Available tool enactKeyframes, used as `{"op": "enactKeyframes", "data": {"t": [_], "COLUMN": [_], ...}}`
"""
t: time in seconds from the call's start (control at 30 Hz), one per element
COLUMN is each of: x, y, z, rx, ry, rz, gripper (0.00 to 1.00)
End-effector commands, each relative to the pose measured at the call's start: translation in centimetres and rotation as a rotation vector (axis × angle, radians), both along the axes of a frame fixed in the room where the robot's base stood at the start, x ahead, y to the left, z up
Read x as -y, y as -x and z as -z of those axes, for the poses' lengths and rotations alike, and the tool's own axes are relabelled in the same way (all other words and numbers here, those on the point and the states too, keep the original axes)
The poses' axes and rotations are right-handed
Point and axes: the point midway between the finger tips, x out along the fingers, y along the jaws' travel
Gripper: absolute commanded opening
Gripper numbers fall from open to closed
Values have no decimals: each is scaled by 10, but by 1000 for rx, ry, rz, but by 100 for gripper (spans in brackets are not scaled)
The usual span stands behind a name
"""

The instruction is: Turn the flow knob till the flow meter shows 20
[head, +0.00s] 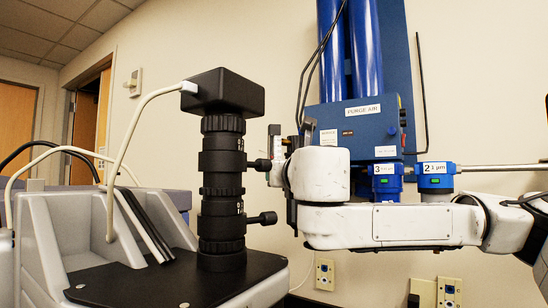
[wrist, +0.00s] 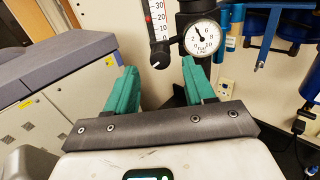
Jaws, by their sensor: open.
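The flow meter (wrist: 158,20) is at the top of the wrist view, a clear upright tube with a scale marked 30, 20, 10 and 0; its top is cut off. The flow knob (wrist: 159,55) is black with a white pointer line, right below the tube. My gripper (wrist: 159,68) is open and empty, its two teal fingers on either side of the knob's line of sight; I see no contact. In the head view the flow meter (head: 274,139) shows only in part, left of my arm, and the knob cannot be made out.
A round pressure gauge (wrist: 202,38) sits just right of the knob. A grey cabinet (wrist: 65,75) fills the left of the wrist view. In the head view a black microscope column (head: 221,165) stands left of my arm, and the blue purge air panel (head: 350,125) hangs behind it.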

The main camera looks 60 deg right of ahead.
Motion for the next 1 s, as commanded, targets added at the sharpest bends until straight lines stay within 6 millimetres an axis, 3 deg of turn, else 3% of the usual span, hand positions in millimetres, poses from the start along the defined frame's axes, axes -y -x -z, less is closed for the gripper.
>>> {"op": "enactKeyframes", "data": {"t": [0.5, 1.0], "x": [-40, -47], "y": [36, 42], "z": [0, 1], "rx": [0, 0], "ry": [0, 0], "rz": [0, -1], "gripper": [54, 54]}}
